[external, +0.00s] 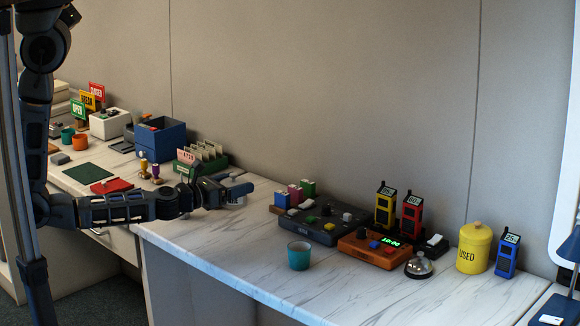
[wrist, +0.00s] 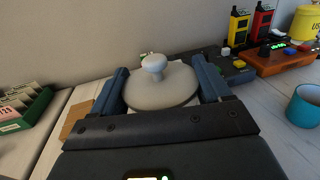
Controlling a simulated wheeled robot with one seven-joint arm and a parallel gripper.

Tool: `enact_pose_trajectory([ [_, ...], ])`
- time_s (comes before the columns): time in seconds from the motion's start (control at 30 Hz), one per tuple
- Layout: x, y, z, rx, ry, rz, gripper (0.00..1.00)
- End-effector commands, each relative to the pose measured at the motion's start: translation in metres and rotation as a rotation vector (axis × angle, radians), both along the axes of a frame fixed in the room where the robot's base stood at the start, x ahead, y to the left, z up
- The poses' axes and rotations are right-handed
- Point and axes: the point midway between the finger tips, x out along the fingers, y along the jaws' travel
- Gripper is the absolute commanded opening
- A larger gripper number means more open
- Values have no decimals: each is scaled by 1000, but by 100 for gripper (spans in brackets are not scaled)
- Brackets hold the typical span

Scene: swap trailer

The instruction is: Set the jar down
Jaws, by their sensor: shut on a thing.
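My gripper (wrist: 162,95) is shut on a pale grey jar with a domed lid (wrist: 160,88) and a round knob. The jar sits between the two blue fingers, with its lid facing the wrist camera. In the external view my gripper (external: 232,190) is over the left part of the marble-topped counter (external: 215,238). The jar is mostly hidden behind the fingers there. I cannot tell whether its base touches the counter. A brown flat square (wrist: 75,120) lies left of the jar in the wrist view.
A teal cup (external: 299,256) stands right of my gripper, near the front edge. A green card box (wrist: 25,110) stands left. Counter between gripper and cup is clear.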

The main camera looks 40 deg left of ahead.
Motion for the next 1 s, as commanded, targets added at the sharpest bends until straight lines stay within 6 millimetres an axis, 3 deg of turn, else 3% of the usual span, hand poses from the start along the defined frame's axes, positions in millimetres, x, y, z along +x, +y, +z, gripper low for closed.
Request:
enact_pose_trajectory([
  [0.27, -23, -30, 11, 0, -5, -126, 39],
  [0.73, -84, -112, 26, 4, 3, -429, 39],
  [0.87, -92, -121, 26, 6, 6, -470, 39],
  [1.0, -83, -112, 11, 6, 6, -478, 39],
])
